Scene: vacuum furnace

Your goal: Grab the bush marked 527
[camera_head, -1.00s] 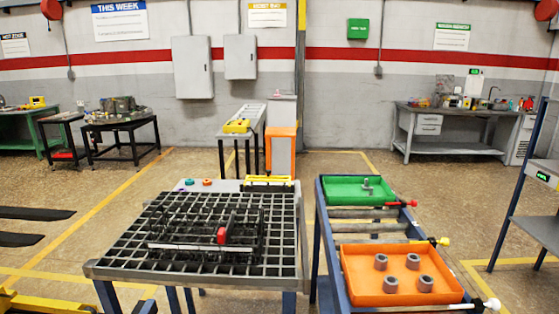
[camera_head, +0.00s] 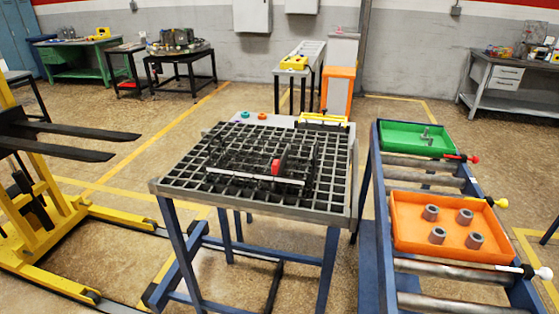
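Several grey bushes stand upright in an orange tray (camera_head: 445,251) on the roller cart at the right. One bush (camera_head: 431,212) is at the tray's back left, one (camera_head: 465,216) at the back right, one (camera_head: 437,235) at the front left and one (camera_head: 475,240) at the front right. The number 527 cannot be read on any of them from here. Neither of my grippers shows in the head view.
A green tray (camera_head: 400,141) with small grey parts sits behind the orange one on the roller cart (camera_head: 440,276). A black grid table (camera_head: 200,182) with a red-marked fixture stands left of it. A yellow forklift (camera_head: 40,235) is at the left. Floor between is open.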

